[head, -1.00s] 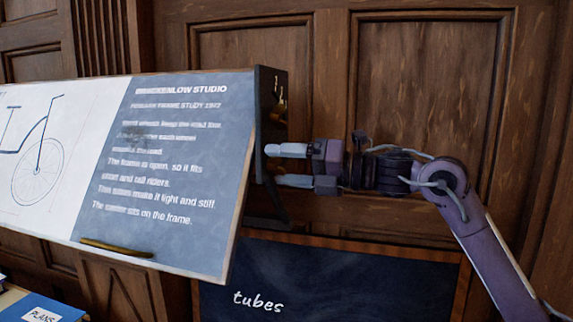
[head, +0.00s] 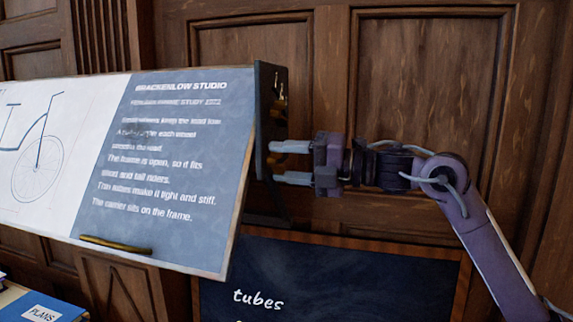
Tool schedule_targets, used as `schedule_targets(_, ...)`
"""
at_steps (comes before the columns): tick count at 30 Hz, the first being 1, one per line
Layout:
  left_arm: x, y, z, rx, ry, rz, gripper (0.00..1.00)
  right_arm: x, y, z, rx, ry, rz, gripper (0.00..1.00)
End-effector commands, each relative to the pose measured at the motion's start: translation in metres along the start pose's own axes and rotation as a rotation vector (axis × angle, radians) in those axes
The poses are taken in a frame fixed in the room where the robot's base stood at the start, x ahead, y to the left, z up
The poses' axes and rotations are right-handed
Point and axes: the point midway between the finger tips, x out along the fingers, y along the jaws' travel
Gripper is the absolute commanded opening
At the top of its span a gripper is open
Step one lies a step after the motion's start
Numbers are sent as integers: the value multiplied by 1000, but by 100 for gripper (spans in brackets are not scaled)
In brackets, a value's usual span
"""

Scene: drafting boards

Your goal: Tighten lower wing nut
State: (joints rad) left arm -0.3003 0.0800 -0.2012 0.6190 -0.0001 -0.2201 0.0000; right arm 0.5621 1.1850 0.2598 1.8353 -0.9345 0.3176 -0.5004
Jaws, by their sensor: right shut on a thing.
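A tilted drafting board (head: 170,262) with a bicycle drawing and printed text fills the left. A dark bracket (head: 264,120) runs along its right edge, with small brass-coloured hardware (head: 280,92) on its upper part. My right gripper (head: 272,163) reaches in from the right at the bracket's lower part. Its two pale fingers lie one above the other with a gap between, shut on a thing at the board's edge. That spot is the lower wing nut's place, but the nut itself is too dark and small to make out. My left gripper is out of view.
A dark chalkboard (head: 330,280) with the word "tubes" stands below the gripper. A brass-coloured ledge (head: 115,245) sits on the board's lower edge. A blue "PLANS" folder (head: 45,308) lies at lower left. Wood panelling (head: 430,85) is behind.

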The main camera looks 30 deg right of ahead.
Motion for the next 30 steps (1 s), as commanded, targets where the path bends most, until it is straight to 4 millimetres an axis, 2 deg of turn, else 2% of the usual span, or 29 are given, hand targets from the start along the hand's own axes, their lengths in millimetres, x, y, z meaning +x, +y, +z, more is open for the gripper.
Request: schedule_targets(30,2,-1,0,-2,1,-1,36,0,-1,-1,967,1,-4,26)
